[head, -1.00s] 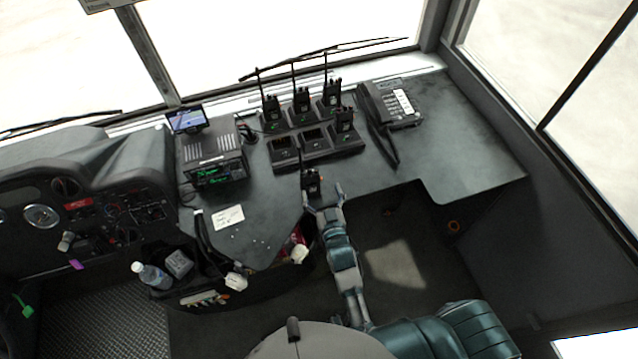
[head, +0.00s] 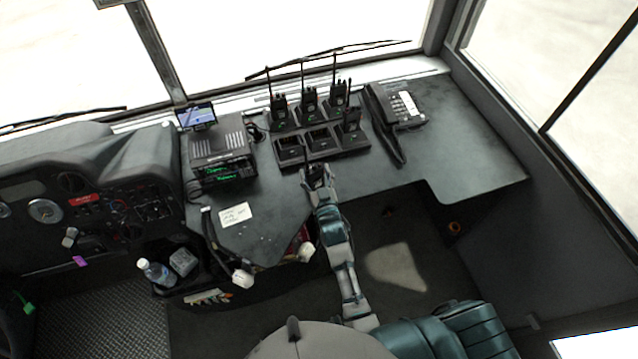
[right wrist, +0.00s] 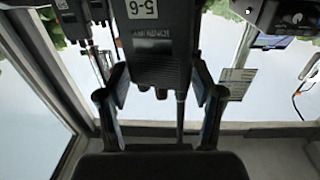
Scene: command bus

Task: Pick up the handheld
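A black handheld (head: 316,173) with an antenna is at the tip of my right arm, just in front of the charger dock. My right gripper (head: 318,186) is shut on it. In the right wrist view, the handheld (right wrist: 157,60) carries a white "5-6" label and fills the space between the two fingers of the right gripper (right wrist: 160,95). It looks upright and above the counter. My left gripper is not in view.
A paper note (head: 235,214) lies on the counter. The counter's right part (head: 460,140) is clear.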

